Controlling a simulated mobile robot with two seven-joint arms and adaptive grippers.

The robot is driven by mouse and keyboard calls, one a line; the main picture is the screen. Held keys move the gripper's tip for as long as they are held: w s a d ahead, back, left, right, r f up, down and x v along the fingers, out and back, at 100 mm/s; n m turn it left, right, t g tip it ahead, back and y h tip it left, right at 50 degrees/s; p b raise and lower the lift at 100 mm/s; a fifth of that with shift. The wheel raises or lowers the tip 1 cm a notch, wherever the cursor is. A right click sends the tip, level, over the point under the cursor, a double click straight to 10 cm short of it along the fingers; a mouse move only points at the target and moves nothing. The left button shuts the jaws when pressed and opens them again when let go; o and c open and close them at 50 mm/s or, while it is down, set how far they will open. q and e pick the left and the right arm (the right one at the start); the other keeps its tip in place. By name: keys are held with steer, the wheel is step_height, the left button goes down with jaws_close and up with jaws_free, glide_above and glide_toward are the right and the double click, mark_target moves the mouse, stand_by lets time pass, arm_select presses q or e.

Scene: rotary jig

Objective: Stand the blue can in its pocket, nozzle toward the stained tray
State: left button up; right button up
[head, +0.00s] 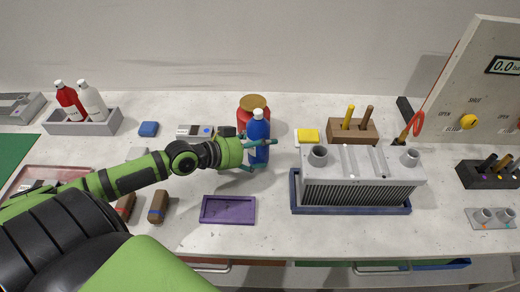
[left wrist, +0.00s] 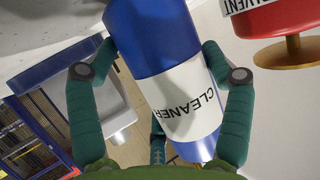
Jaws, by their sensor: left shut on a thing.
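The blue can (head: 259,130) has a white top and a white label reading CLEANER. My left gripper (head: 262,152) is shut around it, near the middle of the counter. The can looks about upright in the head view; I cannot tell which way its nozzle points. In the left wrist view the can (left wrist: 165,50) lies between both fingers. A grey holder (head: 82,127) at the back left holds a red bottle (head: 69,101) and a white bottle (head: 92,100). A pink-rimmed tray (head: 68,171) at the left is partly hidden by my arm. My right gripper is not in view.
A red SOLVENT can (head: 247,103) stands close behind the blue can. A purple tray (head: 228,220) lies in front. A finned grey block (head: 362,190) in a blue tray stands to the right. A small blue block (head: 149,129) lies behind my arm.

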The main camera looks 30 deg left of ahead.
arm_select(q)
steer(key=shift+f, duration=0.2)
steer(key=shift+f, duration=0.2)
steer(key=o, duration=1.4)
steer(key=shift+c, duration=0.2)
steer(key=shift+r, duration=0.1)
